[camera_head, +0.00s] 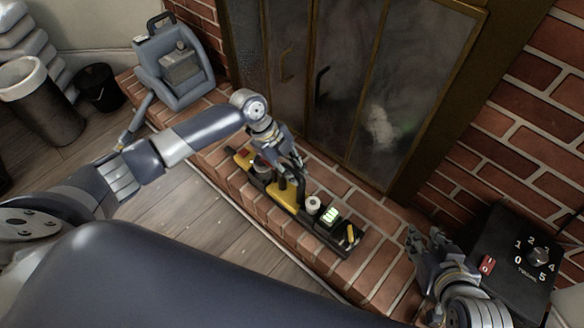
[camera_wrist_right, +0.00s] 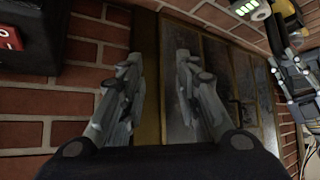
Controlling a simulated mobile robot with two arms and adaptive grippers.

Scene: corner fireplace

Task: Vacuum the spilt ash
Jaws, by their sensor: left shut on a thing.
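My left gripper (camera_head: 290,163) is shut on the dark upright handle of a long yellow-and-black tool carrier (camera_head: 283,194), which sits on the brick hearth. The exact grip is partly hidden by the fingers. The carrier holds a pale roll and a block with green light bars (camera_head: 330,215). My right gripper (camera_head: 432,243) is open and empty in front of the fireplace's right side; its fingers stand apart in the right wrist view (camera_wrist_right: 158,88). Whitish, ash-like matter (camera_head: 381,128) shows blurred at the fireplace glass. I cannot make out spilt ash elsewhere.
A black box (camera_head: 510,262) with a numbered dial and red switch (camera_head: 487,264) stands close right of my right gripper. A blue-grey container (camera_head: 178,68) stands on the hearth's left. A black bucket (camera_head: 100,88) and bin (camera_head: 45,110) stand beyond. The wooden floor (camera_head: 190,210) is partly clear.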

